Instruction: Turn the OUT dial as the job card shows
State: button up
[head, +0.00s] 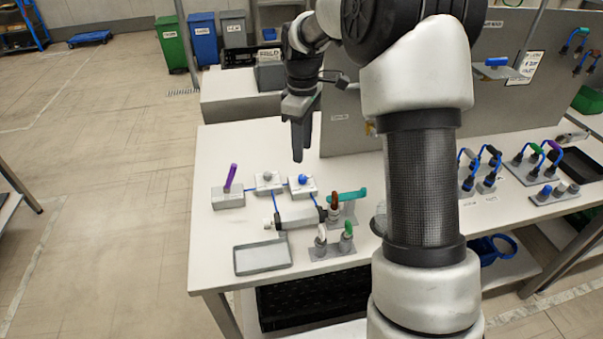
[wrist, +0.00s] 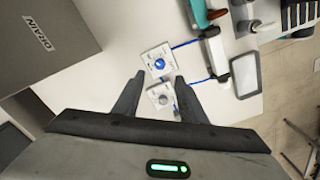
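Two small white dial boxes stand on the white table. One has a blue knob (head: 302,180) and the other, to its left, a grey knob (head: 267,175). Their labels are too small to read, so I cannot tell which is OUT. In the wrist view the blue knob (wrist: 159,63) lies beyond the fingertips, and the grey knob (wrist: 163,99) shows between the fingers. My gripper (head: 300,155) points down above the table behind the boxes; it is open and empty in the wrist view (wrist: 160,85). A white card (head: 525,68) hangs on the grey panel; its print is unreadable.
A purple lever (head: 231,178) stands left of the dials. Blue lines join the boxes to a white-and-dark cylinder (head: 299,216). A teal handle (head: 350,195), small upright valves (head: 345,238) and a grey tray (head: 262,257) are nearby. The grey panel (head: 350,130) rises behind.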

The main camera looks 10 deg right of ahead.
aim_at(302, 177)
notch_tip(302, 177, down, 9)
jog(key=shift+b, duration=0.4)
grip_shut()
